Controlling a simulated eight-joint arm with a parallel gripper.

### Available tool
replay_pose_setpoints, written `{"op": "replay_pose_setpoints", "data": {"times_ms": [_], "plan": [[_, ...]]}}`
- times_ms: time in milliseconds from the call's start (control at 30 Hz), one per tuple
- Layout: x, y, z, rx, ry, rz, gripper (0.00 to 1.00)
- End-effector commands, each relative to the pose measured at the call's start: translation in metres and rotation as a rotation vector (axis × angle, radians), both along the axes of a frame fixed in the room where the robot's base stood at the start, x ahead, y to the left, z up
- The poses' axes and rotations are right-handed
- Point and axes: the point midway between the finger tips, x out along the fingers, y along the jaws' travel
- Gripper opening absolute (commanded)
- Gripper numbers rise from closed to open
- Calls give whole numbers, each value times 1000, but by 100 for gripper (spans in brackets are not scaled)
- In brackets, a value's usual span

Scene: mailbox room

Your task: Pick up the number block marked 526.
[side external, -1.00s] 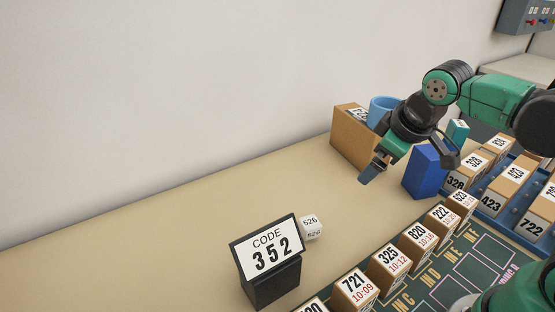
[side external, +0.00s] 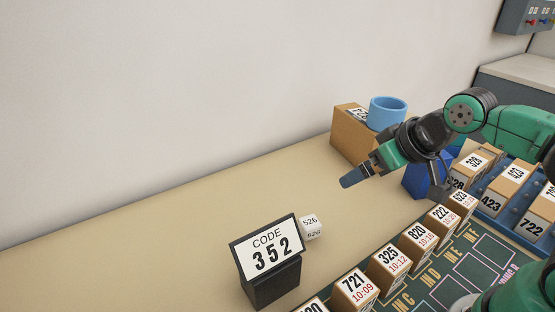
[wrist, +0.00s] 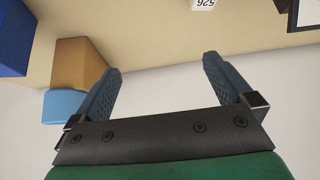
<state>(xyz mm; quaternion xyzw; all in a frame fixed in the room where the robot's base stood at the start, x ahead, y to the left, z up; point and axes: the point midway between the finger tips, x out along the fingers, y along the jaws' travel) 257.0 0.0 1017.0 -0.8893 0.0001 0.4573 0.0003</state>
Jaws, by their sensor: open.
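The white number block marked 526 (side external: 311,227) sits on the tan table just behind and right of the CODE 352 sign (side external: 268,253). In the wrist view the 526 block (wrist: 204,4) shows at the top edge, partly cut off, with its number upside down. My gripper (side external: 362,183) hangs above the table, up and to the right of the block, clear of it. In the wrist view my gripper (wrist: 160,78) is open, with nothing between its two fingers.
A cardboard box (side external: 352,137) and a blue cup (side external: 388,112) stand by the wall. A dark blue block (side external: 416,181) is beside my gripper. Several numbered boxes (side external: 389,264) line the green mat, and a blue tray (side external: 487,207) holds more. The table's left part is clear.

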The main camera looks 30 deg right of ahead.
Motion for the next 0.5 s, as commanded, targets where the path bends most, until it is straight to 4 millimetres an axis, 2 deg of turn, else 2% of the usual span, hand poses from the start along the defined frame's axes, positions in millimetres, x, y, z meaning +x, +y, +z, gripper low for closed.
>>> {"op": "replay_pose_setpoints", "data": {"times_ms": [33,67,100,500], "plan": [[0,0,0,0,0,0,91],[0,0,0,0,0,0,83],[0,0,0,0,0,0,82],[5,5,0,17,50,-6,82]]}}
